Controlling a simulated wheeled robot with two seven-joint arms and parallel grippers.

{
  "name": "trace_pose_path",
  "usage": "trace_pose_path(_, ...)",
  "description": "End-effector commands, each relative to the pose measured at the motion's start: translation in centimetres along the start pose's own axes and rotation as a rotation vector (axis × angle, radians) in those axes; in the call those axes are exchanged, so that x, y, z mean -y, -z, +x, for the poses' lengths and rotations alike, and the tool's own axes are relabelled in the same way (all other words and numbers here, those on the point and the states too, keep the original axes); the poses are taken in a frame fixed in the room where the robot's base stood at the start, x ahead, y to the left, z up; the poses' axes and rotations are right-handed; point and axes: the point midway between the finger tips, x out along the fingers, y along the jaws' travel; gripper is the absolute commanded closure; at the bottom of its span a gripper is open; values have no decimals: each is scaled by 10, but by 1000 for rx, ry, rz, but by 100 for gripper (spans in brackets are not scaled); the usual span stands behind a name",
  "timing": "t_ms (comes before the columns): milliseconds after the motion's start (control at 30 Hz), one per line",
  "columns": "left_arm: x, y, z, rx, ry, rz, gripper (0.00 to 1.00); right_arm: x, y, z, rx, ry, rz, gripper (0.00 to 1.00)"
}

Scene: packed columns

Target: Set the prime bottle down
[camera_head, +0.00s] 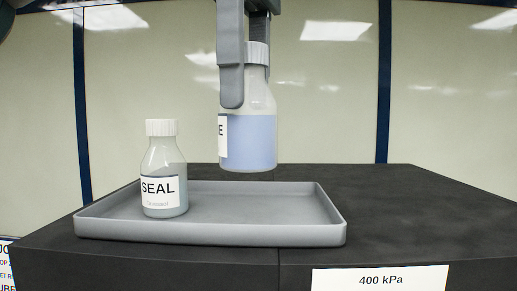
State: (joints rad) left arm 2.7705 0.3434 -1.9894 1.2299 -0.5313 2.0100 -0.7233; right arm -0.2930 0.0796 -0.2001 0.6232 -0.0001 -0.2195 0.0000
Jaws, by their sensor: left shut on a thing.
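The prime bottle (250,143) is clear with a white ribbed cap and pale blue liquid. Only the letter "E" of its label shows, at the left side. My left gripper (246,85) comes down from above and is shut on this bottle near its neck and cap. The bottle hangs upright, its base in the picture just above the back rim of the grey tray (250,233). Its exact depth over the tray is hard to tell. The seal bottle (164,172), with a white cap and greyish liquid, stands upright in the tray's left part. My right gripper is not in view.
The tray lies on a black bench top (410,205) and has a low raised rim. Its middle and right are empty. The bench to the right of the tray is clear. A "400 kPa" label (380,279) is on the bench front. Pale panels stand behind.

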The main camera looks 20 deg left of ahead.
Motion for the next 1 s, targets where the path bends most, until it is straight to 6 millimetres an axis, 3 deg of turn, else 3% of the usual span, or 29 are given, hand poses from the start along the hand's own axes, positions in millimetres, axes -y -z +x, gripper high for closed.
trace_pose_path(200,-40,4,24,2,4,0,76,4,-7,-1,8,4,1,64)
trace_pose_path(400,-66,6,39,2,0,-1,76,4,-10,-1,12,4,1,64)
trace_pose_path(1000,-72,7,51,1,1,1,76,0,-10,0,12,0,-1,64)
